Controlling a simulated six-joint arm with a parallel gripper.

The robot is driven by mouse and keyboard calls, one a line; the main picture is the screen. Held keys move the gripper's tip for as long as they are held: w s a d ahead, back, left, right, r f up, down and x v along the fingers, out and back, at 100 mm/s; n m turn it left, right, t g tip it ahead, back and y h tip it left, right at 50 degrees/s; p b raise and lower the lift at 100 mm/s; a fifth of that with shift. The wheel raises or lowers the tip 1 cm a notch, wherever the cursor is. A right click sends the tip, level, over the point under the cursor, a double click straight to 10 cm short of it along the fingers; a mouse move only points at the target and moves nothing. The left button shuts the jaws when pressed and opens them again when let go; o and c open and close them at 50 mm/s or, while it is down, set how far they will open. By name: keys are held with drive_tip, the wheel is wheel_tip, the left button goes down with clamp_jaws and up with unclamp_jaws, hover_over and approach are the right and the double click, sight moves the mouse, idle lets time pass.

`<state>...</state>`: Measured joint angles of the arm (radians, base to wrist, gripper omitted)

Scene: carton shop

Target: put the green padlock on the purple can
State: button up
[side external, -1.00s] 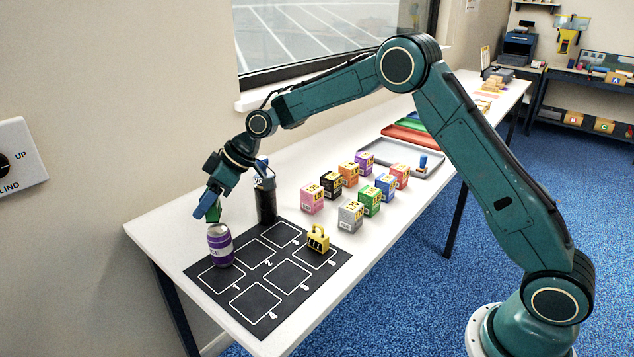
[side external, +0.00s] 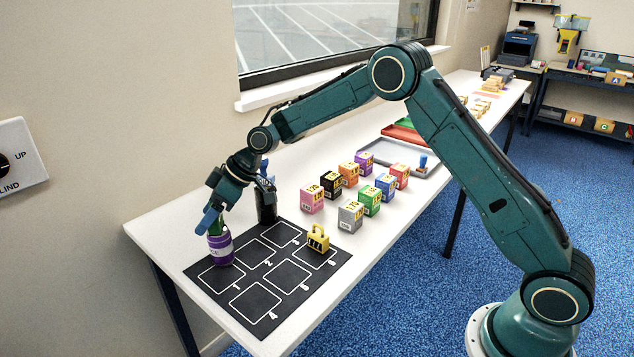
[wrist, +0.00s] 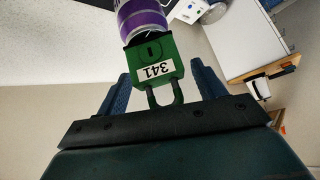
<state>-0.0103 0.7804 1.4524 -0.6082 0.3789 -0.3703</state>
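The purple can (side external: 221,248) stands upright on the black mat, in the square marked 1. The green padlock (side external: 221,230) is at the can's top and appears to rest on it. My gripper (wrist: 162,68) is around the padlock, one finger on each side. There are gaps between the fingers and the shackle, so it looks open. In the side view my gripper (side external: 212,224) is just above the can.
A yellow padlock (side external: 317,240) stands on the mat (side external: 240,280). A dark bottle (side external: 266,205) stands close behind my gripper. Several numbered coloured boxes (side external: 350,215) and a grey tray (side external: 385,152) are farther right.

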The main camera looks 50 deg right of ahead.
drive_tip(key=shift+r, duration=0.15)
drive_tip(key=v, duration=1.2)
idle(0.6)
drive_tip(key=s+d+r+m+h, duration=0.2)
drive_tip(key=s+r, duration=0.3)
drive_tip(key=s, duration=0.5)
drive_tip(key=s+d+r+m+h, duration=0.2)
drive_tip(key=s+r, duration=0.3)
drive_tip(key=s, duration=0.5)
drive_tip(key=s+d+f+m+h, duration=0.1)
drive_tip(key=s+d+m, duration=0.1)
drive_tip(key=s, duration=0.7)
drive_tip(key=s+d+f+m+t+h, duration=0.1)
drive_tip(key=s+d+f+m, duration=0.1)
drive_tip(key=s, duration=0.7)
drive_tip(key=shift+s+d+f+m+h, duration=0.2)
drive_tip(key=shift+s+f+m+h, duration=0.1)
drive_tip(key=shift+s+m, duration=0.1)
